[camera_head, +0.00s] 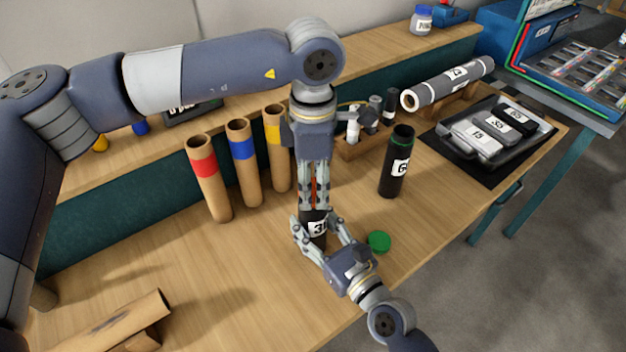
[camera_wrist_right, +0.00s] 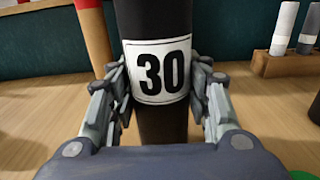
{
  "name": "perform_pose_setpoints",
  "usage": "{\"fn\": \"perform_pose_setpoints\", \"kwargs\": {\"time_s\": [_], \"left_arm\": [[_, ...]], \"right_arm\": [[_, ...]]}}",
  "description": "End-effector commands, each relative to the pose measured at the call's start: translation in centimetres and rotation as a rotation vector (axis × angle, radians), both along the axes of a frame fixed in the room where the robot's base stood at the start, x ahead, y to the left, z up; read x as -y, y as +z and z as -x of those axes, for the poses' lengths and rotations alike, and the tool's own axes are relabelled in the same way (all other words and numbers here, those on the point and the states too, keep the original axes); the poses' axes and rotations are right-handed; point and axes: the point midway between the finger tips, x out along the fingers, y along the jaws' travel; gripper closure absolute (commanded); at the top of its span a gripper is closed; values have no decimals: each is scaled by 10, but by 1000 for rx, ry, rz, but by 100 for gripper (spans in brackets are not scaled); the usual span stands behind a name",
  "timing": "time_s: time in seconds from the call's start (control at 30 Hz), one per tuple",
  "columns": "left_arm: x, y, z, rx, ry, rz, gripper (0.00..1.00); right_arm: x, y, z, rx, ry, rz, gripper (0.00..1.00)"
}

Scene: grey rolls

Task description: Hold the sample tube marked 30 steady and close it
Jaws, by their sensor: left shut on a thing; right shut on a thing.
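The black sample tube marked 30 (camera_head: 317,228) stands upright on the table in the head view. Its white label with the number 30 (camera_wrist_right: 160,72) faces the right wrist view. My right gripper (camera_head: 322,243) is shut on the tube low down, a finger on each side, below and beside the label. My left gripper (camera_head: 314,208) points straight down at the tube's top and is shut. A strip of orange-red shows between its fingers. What it grips, seemingly the cap, and the tube's rim are mostly hidden by the fingers.
A green cap (camera_head: 378,242) lies right of the tube. An open black tube with a green rim (camera_head: 396,165) stands behind it. Cardboard tubes with red (camera_head: 209,180), blue (camera_head: 242,155) and yellow (camera_head: 276,150) bands stand at left.

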Motion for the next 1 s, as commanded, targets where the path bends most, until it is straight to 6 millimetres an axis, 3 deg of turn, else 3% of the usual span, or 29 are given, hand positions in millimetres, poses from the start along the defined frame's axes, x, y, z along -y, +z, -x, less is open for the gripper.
{"fn": "perform_pose_setpoints", "kwargs": {"time_s": [0.17, 0.3, 0.33, 0.43, 0.8, 1.0], "left_arm": [[-1, 0, -1, 2, -280, -2, 86], [-1, 0, -1, 3, -277, -2, 86], [-1, 0, -1, 3, -277, -2, 55], [-1, 0, -1, 2, -276, -2, 34], [0, 2, -1, 2, -276, -1, 34], [0, 28, -1, 5, -275, 0, 34]], "right_arm": [[0, 0, 0, 1, 0, -1, 100], [0, 0, 0, 1, 0, -1, 100], [0, 0, 0, 1, 0, -1, 100], [0, 0, 0, 1, 0, -1, 100], [0, 0, 0, 1, 0, -1, 100], [0, 0, 0, 1, 0, -1, 100]]}}
